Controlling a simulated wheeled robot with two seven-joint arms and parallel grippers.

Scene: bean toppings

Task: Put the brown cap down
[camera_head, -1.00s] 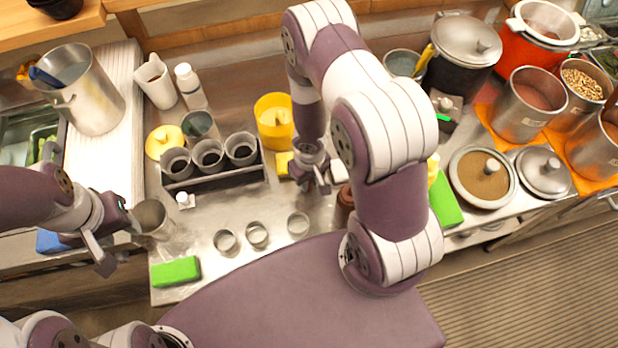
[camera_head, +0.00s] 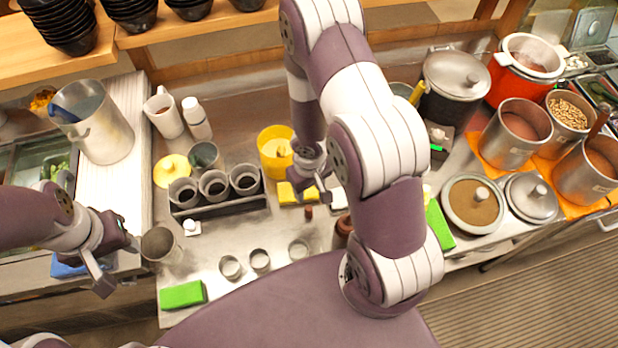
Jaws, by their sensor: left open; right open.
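The small brown cap (camera_head: 308,212) sits on the steel counter, just below and in front of my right gripper. My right gripper (camera_head: 312,196) is open and apart from the cap. A brown bottle (camera_head: 342,232) stands to the right of the cap, partly hidden behind my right arm. My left gripper (camera_head: 118,266) is open and empty at the left, beside a metal cup (camera_head: 160,246).
A yellow sponge (camera_head: 297,194) lies behind the cap. A rack with dark cups (camera_head: 218,206) stands to the left. Several small metal rings (camera_head: 260,261) and a green sponge (camera_head: 183,295) lie in front. Pots (camera_head: 458,85) crowd the right.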

